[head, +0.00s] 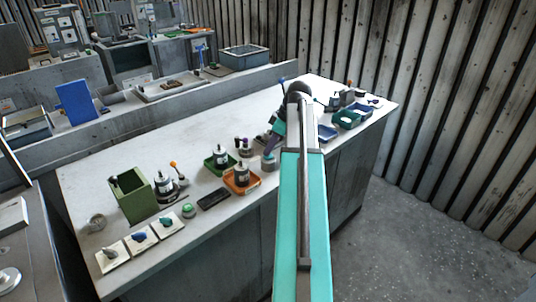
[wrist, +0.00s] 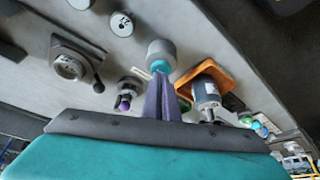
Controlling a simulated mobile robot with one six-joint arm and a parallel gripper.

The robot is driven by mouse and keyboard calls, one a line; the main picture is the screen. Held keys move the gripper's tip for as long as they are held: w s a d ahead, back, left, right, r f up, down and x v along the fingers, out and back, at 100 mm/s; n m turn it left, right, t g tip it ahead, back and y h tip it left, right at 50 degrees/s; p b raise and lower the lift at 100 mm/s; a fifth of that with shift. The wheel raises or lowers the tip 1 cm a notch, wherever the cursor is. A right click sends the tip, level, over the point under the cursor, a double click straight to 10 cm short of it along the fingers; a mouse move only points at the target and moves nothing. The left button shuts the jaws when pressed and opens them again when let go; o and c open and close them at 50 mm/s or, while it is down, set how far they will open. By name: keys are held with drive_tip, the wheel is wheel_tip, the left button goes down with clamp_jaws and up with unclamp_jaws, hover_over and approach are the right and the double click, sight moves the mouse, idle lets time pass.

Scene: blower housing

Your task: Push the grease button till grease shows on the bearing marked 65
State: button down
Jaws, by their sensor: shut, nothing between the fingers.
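My gripper (wrist: 161,78) is shut and empty, its purple fingers pointing down at the bench. In the wrist view the fingertips are at a teal cap on a grey cylinder (wrist: 160,50); I cannot tell whether they touch it. In the head view the gripper (head: 269,150) is just above a small grey round piece (head: 268,164) on the bench. In the wrist view a round grey piece with a dark mark (wrist: 122,24) and a dark block with a marked round face (wrist: 70,66) stand to the left. Their marks are too small to read, and I see no grease.
An orange tray with a bottle (wrist: 207,92) is close right of the fingers in the wrist view. A purple-knobbed fitting (wrist: 126,104) is close left. In the head view a green tray (head: 207,167), a green button (head: 188,211) and several switches (head: 139,240) are to the left.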

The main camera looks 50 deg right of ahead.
drive_tip(key=shift+f, duration=0.25)
drive_tip(key=shift+r, duration=0.15)
drive_tip(key=shift+r+p, duration=0.35)
drive_tip(key=shift+f, duration=0.3)
idle(0.9)
drive_tip(key=shift+r, duration=0.35)
idle(0.5)
drive_tip(key=shift+r+p, duration=2.05)
drive_tip(key=shift+r, duration=0.95)
